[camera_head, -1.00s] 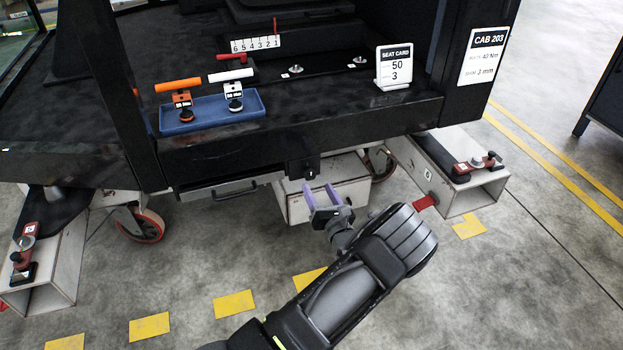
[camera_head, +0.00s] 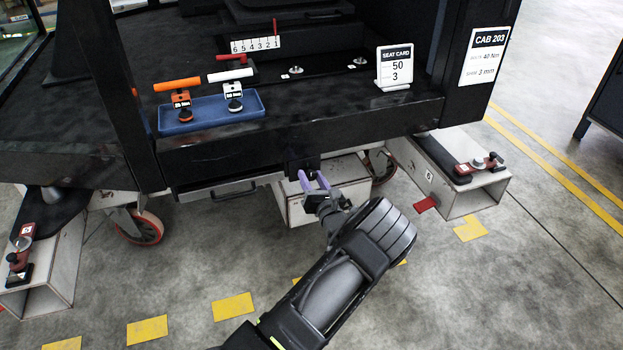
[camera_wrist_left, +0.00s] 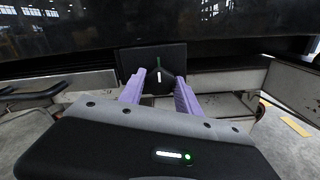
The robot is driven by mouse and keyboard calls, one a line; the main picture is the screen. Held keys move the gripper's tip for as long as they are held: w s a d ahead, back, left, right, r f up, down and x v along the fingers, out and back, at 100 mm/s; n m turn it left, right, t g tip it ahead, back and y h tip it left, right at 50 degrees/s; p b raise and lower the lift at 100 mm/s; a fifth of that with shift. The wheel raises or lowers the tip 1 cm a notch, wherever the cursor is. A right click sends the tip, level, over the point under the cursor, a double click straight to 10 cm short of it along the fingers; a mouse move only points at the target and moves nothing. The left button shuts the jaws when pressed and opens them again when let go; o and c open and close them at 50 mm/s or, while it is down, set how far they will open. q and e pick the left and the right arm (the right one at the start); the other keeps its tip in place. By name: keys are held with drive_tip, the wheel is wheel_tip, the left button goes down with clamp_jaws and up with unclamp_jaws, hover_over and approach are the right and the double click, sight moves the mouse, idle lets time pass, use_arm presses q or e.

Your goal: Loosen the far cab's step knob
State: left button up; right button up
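The step knob (camera_wrist_left: 158,77) is dark, with a white pointer mark and a green mark above it on a square black plate. The plate (camera_head: 296,167) hangs under the cab's front sill in the head view, where the fingers mostly hide the knob. My left gripper (camera_head: 313,181) has purple fingers and is open just in front of the plate. In the left wrist view the fingers (camera_wrist_left: 158,88) stand either side of the knob, with gaps visible. Whether the tips reach around it I cannot tell. My right gripper is not in view.
A card reading CAB 203 (camera_head: 483,56) is on the cab's right post. A blue tray (camera_head: 211,124) with orange and white tools and a seat card (camera_head: 393,68) stand on the cab floor. White supports (camera_head: 473,201) flank the cab. A pale box (camera_head: 297,207) sits behind the gripper.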

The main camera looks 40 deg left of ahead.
use_arm(q)
clamp_jaws()
